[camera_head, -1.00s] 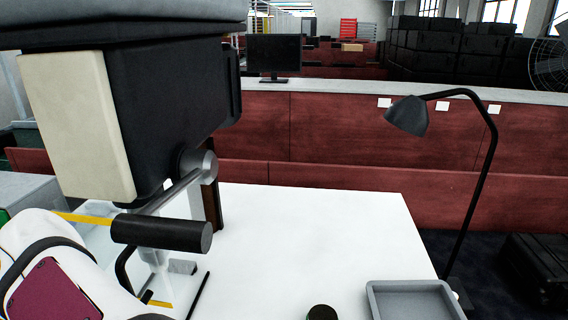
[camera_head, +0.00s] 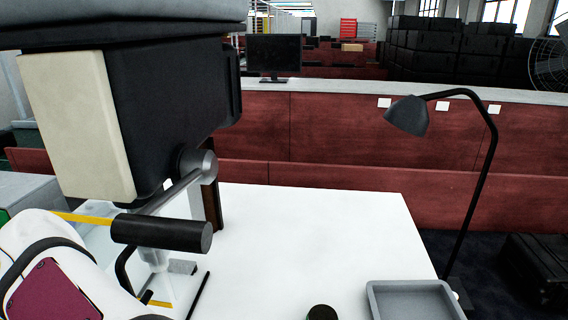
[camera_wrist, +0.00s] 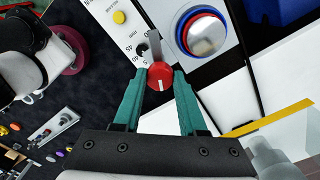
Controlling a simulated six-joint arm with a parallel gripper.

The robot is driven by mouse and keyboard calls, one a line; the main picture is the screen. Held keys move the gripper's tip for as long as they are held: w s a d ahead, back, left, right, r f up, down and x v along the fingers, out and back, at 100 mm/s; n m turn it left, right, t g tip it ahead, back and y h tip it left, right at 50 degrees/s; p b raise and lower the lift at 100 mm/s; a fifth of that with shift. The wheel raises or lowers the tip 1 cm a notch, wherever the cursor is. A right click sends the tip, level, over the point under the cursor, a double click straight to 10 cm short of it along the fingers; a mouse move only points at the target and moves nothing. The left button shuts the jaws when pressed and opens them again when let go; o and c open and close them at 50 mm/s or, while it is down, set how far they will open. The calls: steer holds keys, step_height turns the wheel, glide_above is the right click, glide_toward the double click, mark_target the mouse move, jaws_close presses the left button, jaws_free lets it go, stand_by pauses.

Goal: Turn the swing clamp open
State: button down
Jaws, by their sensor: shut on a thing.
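In the wrist view my gripper (camera_wrist: 159,80) has two teal fingers closed on the sides of a red round knob (camera_wrist: 160,72) with a white mark on its face. A narrow grey metal bar (camera_wrist: 154,42) runs up from behind the knob, over a white panel with a printed dial. This bar and knob look like the swing clamp, but I cannot tell for certain. The lower edge of the knob sits between the fingertips. My gripper and the knob cannot be made out in the head view.
A blue-ringed red and silver button (camera_wrist: 203,34) and a yellow button (camera_wrist: 119,17) flank the knob. In the head view a large dark machine (camera_head: 165,110) fills the left. A grey tray (camera_head: 412,289) and black lamp (camera_head: 408,116) stand at the right. The middle of the white table is clear.

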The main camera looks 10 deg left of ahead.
steer(key=n, duration=0.4)
steer(key=shift+n, duration=0.4)
stand_by(0.4)
steer(key=shift+c, duration=2.3)
jaws_free()
steer(key=shift+r, duration=0.1)
step_height(320, 180, up, 16)
steer(key=shift+f, duration=0.2)
